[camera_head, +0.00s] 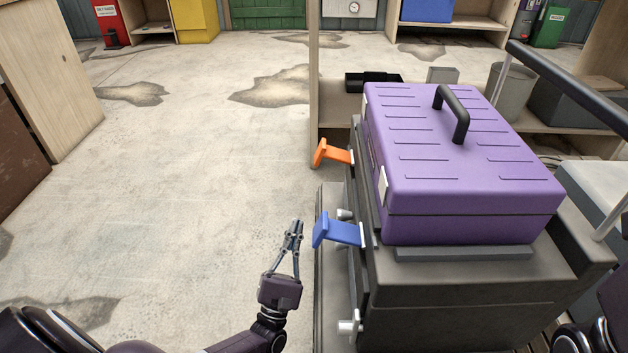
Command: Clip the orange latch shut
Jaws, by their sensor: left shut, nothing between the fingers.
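The orange latch (334,153) sticks out to the left from the side of the dark case (470,290), near its far end. It is swung out, away from the case wall. A blue latch (338,230) sticks out the same way nearer to me. My left gripper (295,226) is shut and empty. It is in the air just left of the blue latch, nearer to me than the orange latch, and touches neither. Part of my right arm shows at the lower right edge, but its gripper is not in view.
A purple toolbox (465,150) with a black handle (452,113) sits on the dark case. A wooden post (313,80) stands just beyond the orange latch. A black tray (372,80) and a grey bin (512,90) are behind. The floor (180,190) to the left is clear.

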